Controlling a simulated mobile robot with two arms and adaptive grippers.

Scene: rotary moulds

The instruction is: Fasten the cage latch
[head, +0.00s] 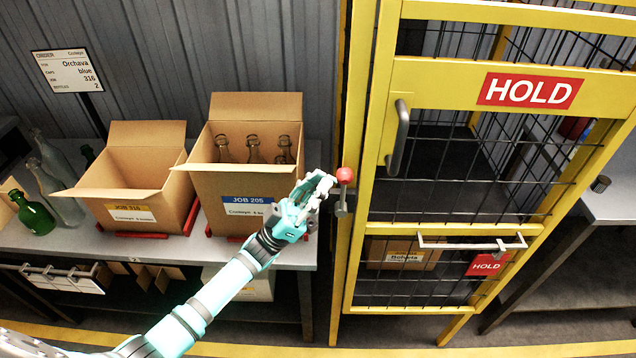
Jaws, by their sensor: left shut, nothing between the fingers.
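The cage door (468,66) is a yellow frame with black mesh and a grey pull handle (399,138). It stands against the yellow post (345,262) on its left; I cannot tell whether it is fully flush. The latch (343,200) is a small grey lever with a red knob (345,175) at that post. The lever hangs below the knob. My left gripper (325,184) is shut and empty, just left of the red knob. I cannot tell whether its fingertips touch the knob. My right gripper is not in view.
A bench (293,257) on the left bears two open cartons, the left carton (133,180) and the JOB 205 carton (247,182) with bottles inside. A green bottle (34,216) stands at the far left. A red HOLD tag (487,264) hangs low on the door by a grey bar.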

